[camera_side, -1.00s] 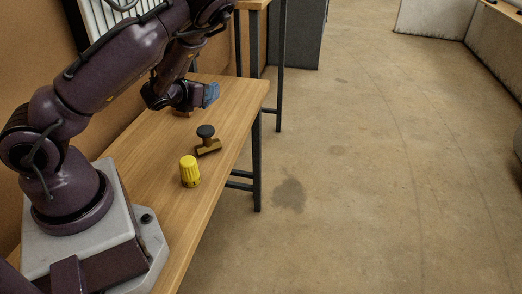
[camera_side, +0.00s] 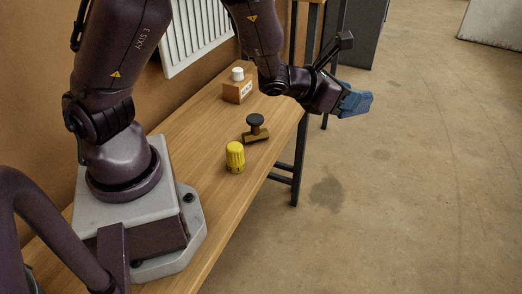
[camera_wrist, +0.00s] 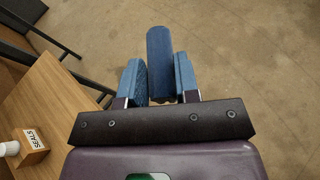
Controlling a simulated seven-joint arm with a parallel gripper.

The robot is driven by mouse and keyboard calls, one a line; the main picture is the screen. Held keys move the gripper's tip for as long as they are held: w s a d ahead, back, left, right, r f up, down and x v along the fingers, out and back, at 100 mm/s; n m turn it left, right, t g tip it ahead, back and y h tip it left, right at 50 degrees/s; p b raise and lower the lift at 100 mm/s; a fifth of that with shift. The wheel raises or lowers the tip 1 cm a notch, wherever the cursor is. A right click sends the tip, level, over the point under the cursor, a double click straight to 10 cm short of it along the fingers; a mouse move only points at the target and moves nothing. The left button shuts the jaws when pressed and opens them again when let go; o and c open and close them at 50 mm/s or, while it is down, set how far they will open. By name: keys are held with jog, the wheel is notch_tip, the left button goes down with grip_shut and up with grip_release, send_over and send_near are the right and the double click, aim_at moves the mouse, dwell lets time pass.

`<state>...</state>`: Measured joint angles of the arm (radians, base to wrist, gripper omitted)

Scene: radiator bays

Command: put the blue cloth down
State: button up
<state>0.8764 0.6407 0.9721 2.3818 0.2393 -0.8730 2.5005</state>
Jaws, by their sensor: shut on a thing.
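The blue cloth (camera_wrist: 158,50) shows in the wrist view as a narrow blue strip between my two blue fingers and reaching past their tips. My gripper (camera_wrist: 158,75) is shut on it. In the side view my gripper (camera_side: 354,102) is out past the right edge of the wooden bench, with bare floor behind it. There the blue of the fingers and the cloth cannot be told apart.
On the wooden bench (camera_side: 190,165) stand a yellow ribbed cap (camera_side: 235,157), a brass piece with a dark knob (camera_side: 256,130), and a wooden block labelled SEALS (camera_wrist: 32,142) with a white top. A white radiator (camera_side: 200,35) is on the wall. The concrete floor (camera_side: 430,200) is clear.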

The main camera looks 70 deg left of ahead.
jog(key=shift+a+f, duration=0.1)
jog(key=shift+a+f, duration=0.2)
jog(key=s+a+f+n+g+y, duration=0.4)
jog(key=a+n+y, duration=0.2)
jog(key=a, duration=0.2)
jog(key=s+a+f+n+g+y, duration=0.35)
jog(key=a+n+y, duration=0.25)
jog(key=a, duration=0.2)
jog(key=s+a+n+g+h, duration=0.1)
jog(key=s+a+n+g, duration=0.3)
jog(key=s+n+g, duration=0.4)
jog(key=s+a+n+g+h, duration=0.1)
jog(key=s+a+n+g, duration=0.2)
jog(key=s+n+g, duration=0.6)
jog(key=f, duration=0.2)
jog(key=f+m+t, duration=0.1)
jog(key=f, duration=0.2)
jog(key=s+f+m, duration=0.1)
jog(key=f, duration=0.2)
jog(key=shift+f+t+h, duration=0.25)
jog(key=shift+h, duration=0.05)
